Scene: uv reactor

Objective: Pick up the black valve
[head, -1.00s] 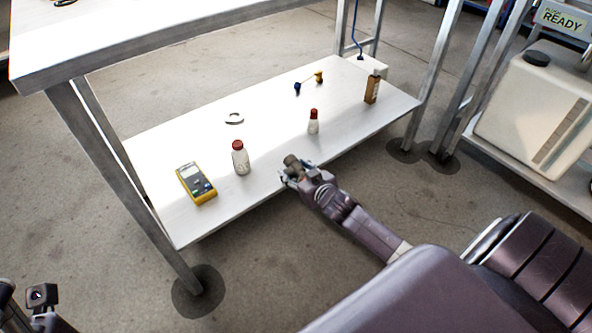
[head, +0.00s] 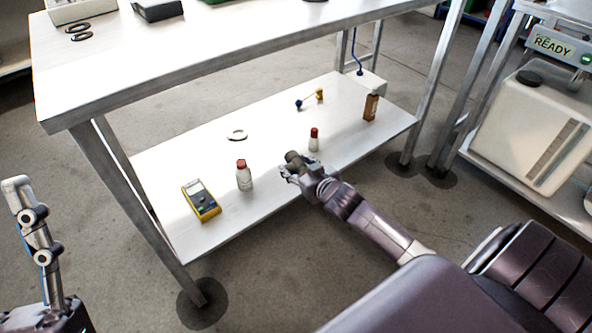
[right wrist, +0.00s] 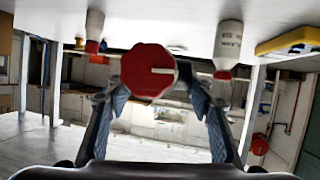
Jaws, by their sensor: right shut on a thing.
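The valve (head: 293,157) shows as a short dark body at the tip of my right gripper (head: 291,167), over the front edge of the lower shelf. In the right wrist view, a red eight-sided knob (right wrist: 148,71) with a white mark faces the camera. It sits between the two fingers of my right gripper (right wrist: 155,90), which is shut on the valve. The fingers hide part of its body in the head view. My left gripper (head: 30,215) stands upright at the lower left, away from the shelf. Its fingertips are not clear and I see nothing held.
The lower shelf (head: 200,155) holds a yellow multimeter (head: 201,201), two red-capped bottles (head: 244,177) (head: 314,141), a pale ring (head: 237,135), a blue-and-yellow part (head: 309,99) and a brown bottle (head: 370,107). The table top (head: 230,45) overhangs the shelf. A white tank (head: 530,125) stands right.

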